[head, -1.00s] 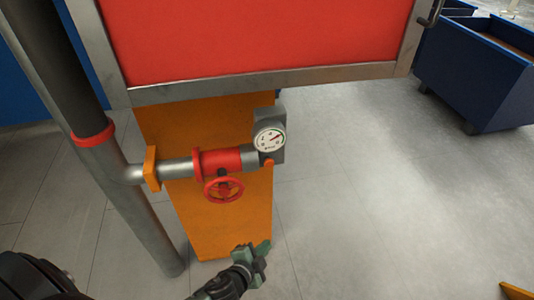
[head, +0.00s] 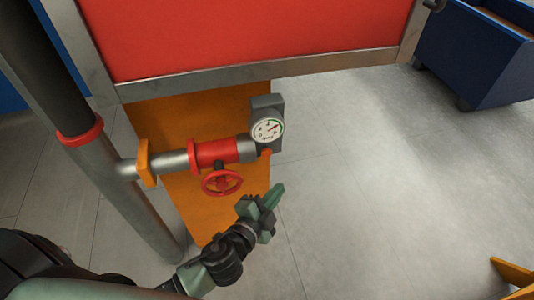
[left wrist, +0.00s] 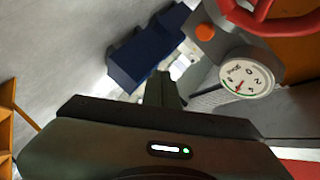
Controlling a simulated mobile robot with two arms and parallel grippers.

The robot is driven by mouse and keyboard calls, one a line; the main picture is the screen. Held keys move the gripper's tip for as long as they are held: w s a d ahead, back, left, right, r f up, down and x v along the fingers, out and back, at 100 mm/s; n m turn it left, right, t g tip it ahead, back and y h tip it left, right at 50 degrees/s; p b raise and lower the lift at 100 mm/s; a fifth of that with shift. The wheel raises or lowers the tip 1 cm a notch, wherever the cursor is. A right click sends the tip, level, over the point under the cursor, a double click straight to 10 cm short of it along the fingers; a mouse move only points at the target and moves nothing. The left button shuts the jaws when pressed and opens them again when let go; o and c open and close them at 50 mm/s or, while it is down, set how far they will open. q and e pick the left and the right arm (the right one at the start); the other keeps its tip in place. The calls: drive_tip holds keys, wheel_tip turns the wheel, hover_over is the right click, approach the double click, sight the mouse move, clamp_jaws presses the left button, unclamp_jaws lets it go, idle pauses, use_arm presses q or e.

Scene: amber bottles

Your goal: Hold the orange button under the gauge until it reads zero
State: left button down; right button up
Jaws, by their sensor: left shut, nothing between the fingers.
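The round white gauge (head: 267,131) sits in a grey housing at the right end of a pipe in the head view. Its dial also shows in the left wrist view (left wrist: 246,80), with a red needle off to one side; the exact reading is too small to tell. The orange button (head: 266,153) is just below the dial, and it shows clearly in the left wrist view (left wrist: 205,32). My left gripper (head: 277,190) is shut and empty, below and slightly right of the button, apart from it. My right gripper is not in view.
A red handwheel (head: 222,182) hangs under the red pipe section (head: 218,153), left of the gauge. A grey vertical pipe (head: 110,180) stands at left. A red panel (head: 250,35) is above. A blue bin (head: 475,55) stands far right.

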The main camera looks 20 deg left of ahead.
sight(266, 151)
use_arm(q)
drive_tip(key=w+a+p, duration=0.1)
drive_tip(key=w+a, duration=0.4)
drive_tip(key=w, duration=0.2)
drive_tip(key=shift+w, duration=0.2)
idle(2.0)
drive_tip(key=shift+w+a, duration=0.15)
drive_tip(key=shift+w, duration=0.1)
drive_tip(key=shift+w+a, duration=0.15)
drive_tip(key=shift+w, duration=0.05)
idle(0.6)
